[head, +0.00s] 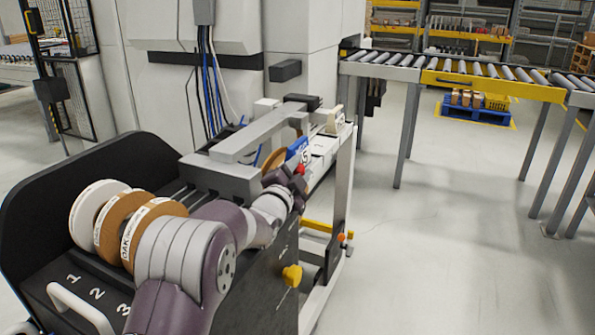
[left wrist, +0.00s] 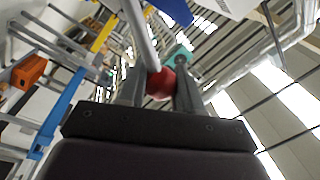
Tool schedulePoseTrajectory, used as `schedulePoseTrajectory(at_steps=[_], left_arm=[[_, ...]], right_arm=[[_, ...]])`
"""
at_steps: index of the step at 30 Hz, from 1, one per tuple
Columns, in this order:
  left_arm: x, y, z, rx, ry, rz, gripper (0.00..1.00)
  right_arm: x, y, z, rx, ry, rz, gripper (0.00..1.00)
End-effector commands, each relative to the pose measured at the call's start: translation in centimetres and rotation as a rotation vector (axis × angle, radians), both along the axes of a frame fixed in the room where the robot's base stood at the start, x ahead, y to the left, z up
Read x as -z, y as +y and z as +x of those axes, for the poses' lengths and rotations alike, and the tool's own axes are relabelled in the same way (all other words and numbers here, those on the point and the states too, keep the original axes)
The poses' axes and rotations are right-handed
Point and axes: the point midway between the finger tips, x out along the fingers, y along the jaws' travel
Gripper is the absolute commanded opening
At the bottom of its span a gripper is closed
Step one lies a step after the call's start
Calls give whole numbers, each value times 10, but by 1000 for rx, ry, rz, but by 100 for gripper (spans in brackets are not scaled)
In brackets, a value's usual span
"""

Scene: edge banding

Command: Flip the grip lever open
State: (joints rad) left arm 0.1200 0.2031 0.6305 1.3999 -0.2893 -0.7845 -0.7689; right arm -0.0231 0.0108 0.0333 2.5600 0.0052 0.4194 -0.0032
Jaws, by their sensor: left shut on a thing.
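The grip lever shows in the left wrist view as a pale rod (left wrist: 141,38) with a red ball knob (left wrist: 160,84) at its end. My left gripper (left wrist: 158,88) is shut on the red knob, with one finger on each side of it. In the head view a small bit of the red knob (head: 300,168) shows at the tip of my left gripper (head: 299,176), beside the banding machine. Most of the lever is hidden there by my arm and the machine. My right gripper is not in view.
A grey bracket arm (head: 255,134) stands just above my left arm. Edge-band rolls, one white (head: 88,208) and others brown (head: 152,212), stand in a black rack (head: 62,170) at left. A roller conveyor (head: 450,76) runs behind. The floor at right is clear.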

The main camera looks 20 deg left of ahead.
Motion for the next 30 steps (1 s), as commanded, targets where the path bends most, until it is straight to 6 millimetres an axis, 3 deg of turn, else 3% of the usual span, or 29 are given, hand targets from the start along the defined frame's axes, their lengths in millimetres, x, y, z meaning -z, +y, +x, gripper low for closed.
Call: schedulePoseTrajectory(at_steps=[1, 2, 3, 14, 20, 30], left_arm=[[2, -2, 0, 4, 4, 2, 0], [2, -2, 0, 4, 4, 2, 44], [2, -2, 0, 4, 4, 2, 57], [-4, -1, 0, 2, 2, 0, 58], [-44, -2, 0, 4, -2, 2, 58], [-89, -81, -18, 9, 0, -1, 58]], right_arm=[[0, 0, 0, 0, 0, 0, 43], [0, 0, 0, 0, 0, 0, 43], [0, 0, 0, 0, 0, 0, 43], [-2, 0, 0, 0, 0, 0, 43], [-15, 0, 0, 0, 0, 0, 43], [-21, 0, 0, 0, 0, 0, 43]])
